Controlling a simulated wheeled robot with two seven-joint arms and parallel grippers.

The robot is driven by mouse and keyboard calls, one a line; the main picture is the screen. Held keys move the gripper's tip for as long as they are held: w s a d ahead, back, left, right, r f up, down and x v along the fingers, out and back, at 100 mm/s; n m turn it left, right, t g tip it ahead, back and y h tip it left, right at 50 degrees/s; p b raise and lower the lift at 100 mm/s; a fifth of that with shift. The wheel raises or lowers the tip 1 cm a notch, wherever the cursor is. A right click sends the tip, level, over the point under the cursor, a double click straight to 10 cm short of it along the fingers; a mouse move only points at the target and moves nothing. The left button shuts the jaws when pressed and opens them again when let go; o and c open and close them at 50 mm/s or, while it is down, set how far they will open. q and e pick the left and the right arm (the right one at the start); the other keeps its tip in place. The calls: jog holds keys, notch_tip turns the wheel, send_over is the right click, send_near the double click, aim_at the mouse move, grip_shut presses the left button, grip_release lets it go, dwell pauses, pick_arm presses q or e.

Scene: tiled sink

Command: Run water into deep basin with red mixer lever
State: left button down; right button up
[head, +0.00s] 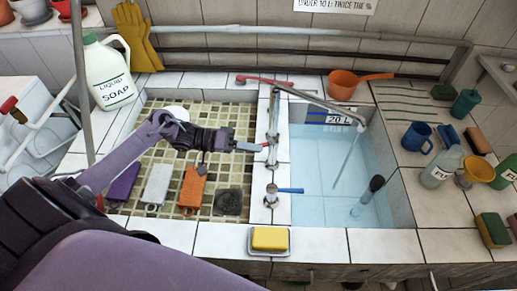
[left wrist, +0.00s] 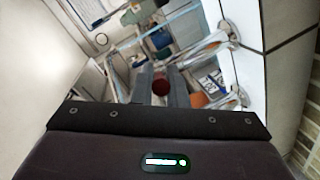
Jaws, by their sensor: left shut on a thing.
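The mixer stands on the divider between the two basins, with a long metal spout (head: 318,101) over the deep basin (head: 388,150) on the right. A thin stream (head: 346,160) falls from the spout end into bluish water in that basin. My left gripper (head: 254,147) reaches over the shallow tiled basin to the divider. Its fingers are shut on a red-ended lever (head: 266,145); the round red end (left wrist: 160,87) shows between the fingers in the left wrist view. Another red handle (head: 256,80) lies at the back by the spout's base. My right gripper is out of view.
A blue lever (head: 290,190) sits nearer on the divider. A black-topped upright (head: 376,184) stands in the deep basin. Orange (head: 192,188), white and purple blocks lie in the shallow basin. A yellow sponge (head: 270,239) rests at the front edge; bottles and cups crowd the right counter.

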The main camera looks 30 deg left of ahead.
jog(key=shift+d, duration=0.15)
pick_arm(q)
jog(key=c, duration=1.5)
grip_release()
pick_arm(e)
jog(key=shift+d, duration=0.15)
pick_arm(q)
jog(key=shift+o, duration=0.2)
